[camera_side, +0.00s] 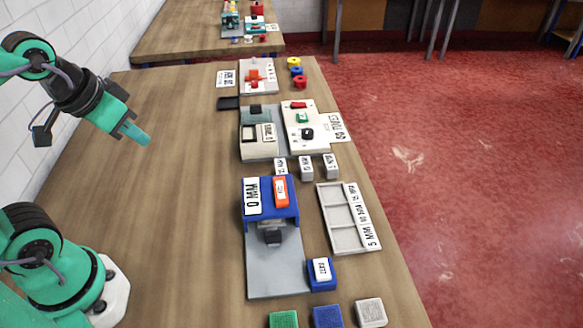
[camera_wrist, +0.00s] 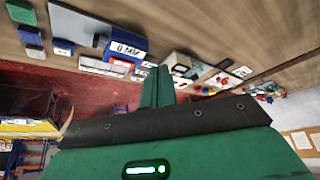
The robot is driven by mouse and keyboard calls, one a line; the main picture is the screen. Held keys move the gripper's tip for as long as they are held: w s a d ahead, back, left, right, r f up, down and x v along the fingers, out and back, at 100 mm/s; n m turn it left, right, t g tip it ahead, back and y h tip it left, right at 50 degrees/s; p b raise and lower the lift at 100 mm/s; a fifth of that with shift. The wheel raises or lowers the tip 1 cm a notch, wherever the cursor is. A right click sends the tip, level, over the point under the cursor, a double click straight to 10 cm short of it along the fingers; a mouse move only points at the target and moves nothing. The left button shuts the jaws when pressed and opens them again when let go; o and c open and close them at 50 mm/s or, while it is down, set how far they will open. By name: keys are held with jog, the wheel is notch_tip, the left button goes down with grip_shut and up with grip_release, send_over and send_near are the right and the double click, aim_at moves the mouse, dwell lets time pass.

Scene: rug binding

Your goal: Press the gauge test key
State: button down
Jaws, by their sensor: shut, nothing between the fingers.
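The gauge (camera_side: 285,212) is a blue housing on a grey base plate, with a white display reading 0 MM and an orange label. The test key (camera_side: 320,270) is a white cap on a small blue block, right of the plate's near end; its lettering looks like TEST. In the wrist view the gauge (camera_wrist: 126,46) is upside down, and a small blue block (camera_wrist: 63,47) near it looks like the key. My gripper (camera_side: 141,137) is shut and empty, above the left part of the table, well left of the gauge and key. Its fingers (camera_wrist: 157,85) show together in the wrist view.
Green (camera_side: 283,319), blue (camera_side: 327,316) and grey (camera_side: 370,312) blocks stand near the key. A labelled tray (camera_side: 345,217) lies right of the gauge. Beyond are small grey blocks, a beige device (camera_side: 259,142) and a white button panel (camera_side: 305,122). The table's left side is clear.

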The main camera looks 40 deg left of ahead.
jog(key=n+g, duration=0.6)
jog(key=n, duration=0.3)
send_over(280, 190)
jog(key=shift+f, duration=1.7)
notch_tip(280, 190, down, 14)
